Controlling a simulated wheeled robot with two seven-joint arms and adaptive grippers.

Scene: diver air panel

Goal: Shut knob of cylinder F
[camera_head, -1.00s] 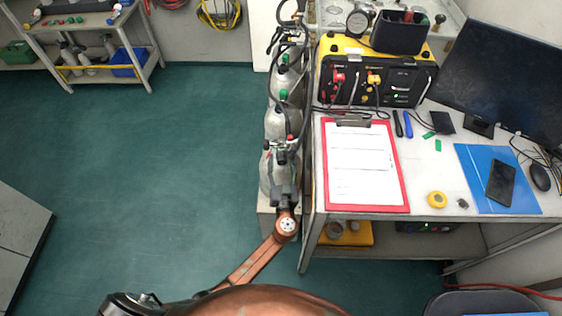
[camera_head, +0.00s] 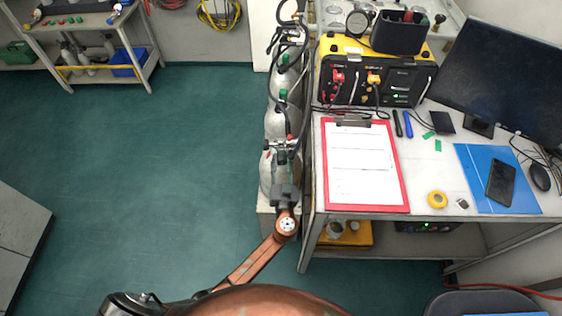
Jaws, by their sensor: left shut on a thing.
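A row of grey gas cylinders stands along the left side of the workbench. The nearest cylinder (camera_head: 266,176) has its valve at the top, with a small red part (camera_head: 266,147) showing on its left. My left gripper (camera_head: 283,158) reaches up from the bottom to this valve and is shut on a knob there. The gripper covers the knob, and no letter can be read on the cylinders. Further cylinders (camera_head: 276,122) with green parts at their tops stand behind. My right gripper is not in view.
The workbench (camera_head: 312,205) is close on the right, with a red clipboard (camera_head: 405,190) and a yellow-black air panel (camera_head: 375,80). Dark hoses (camera_head: 304,110) run between cylinders and bench. The green floor (camera_head: 150,170) to the left is clear.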

